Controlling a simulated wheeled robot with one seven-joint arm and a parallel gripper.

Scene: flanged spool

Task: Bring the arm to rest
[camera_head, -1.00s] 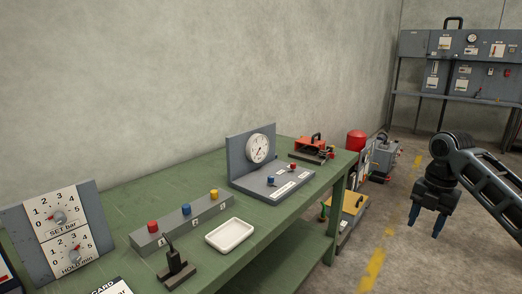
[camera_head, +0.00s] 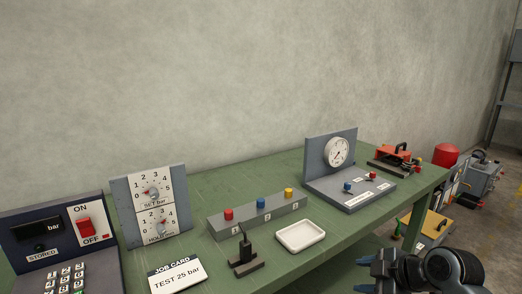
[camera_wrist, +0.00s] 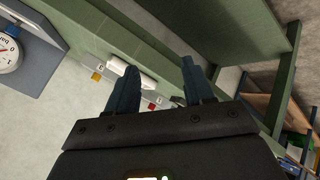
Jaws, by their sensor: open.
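My gripper (camera_head: 364,272) is at the lower right of the head view, in front of the green bench (camera_head: 318,268), with its fingers pointing left. In the wrist view my gripper (camera_wrist: 160,66) shows two dark blue fingers spread apart, with nothing held between them. My arm's wrist is cut off by the bottom edge of the head view.
On the bench are a gauge stand (camera_head: 338,180), a white tray (camera_head: 301,236), a block with colored knobs (camera_head: 245,219), a dial panel (camera_head: 150,212), a keypad unit (camera_head: 50,245) and a job card (camera_head: 176,276). Floor equipment (camera_head: 484,178) stands beyond the bench's right end.

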